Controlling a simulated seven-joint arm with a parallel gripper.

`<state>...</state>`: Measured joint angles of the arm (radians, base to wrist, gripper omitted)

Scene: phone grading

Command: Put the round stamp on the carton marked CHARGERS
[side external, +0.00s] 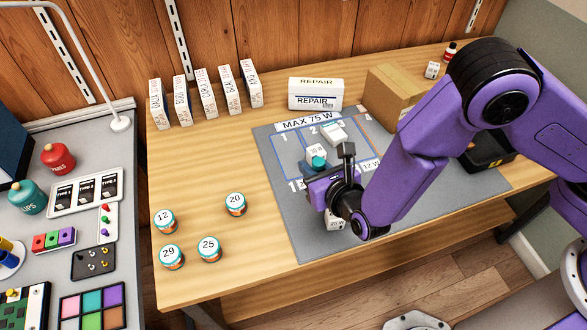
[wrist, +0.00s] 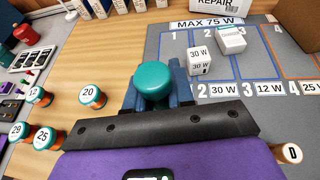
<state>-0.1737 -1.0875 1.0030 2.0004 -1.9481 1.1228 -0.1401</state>
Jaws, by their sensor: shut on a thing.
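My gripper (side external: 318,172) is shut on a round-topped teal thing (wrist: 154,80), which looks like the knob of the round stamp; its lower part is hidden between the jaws. The teal top also shows in the side view (side external: 318,162). My gripper is over the grey mat (side external: 285,215), near a small white 30 W block. A plain brown cardboard carton (side external: 388,98) stands at the mat's back right, partly behind my arm; its edge shows in the wrist view (wrist: 300,16). I cannot read CHARGERS on any carton.
Several narrow upright boxes (side external: 207,95) stand at the back left. Several numbered jars (side external: 209,249) stand front left. White blocks (wrist: 199,61) sit on the mat. A black tray (side external: 488,152) is at right.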

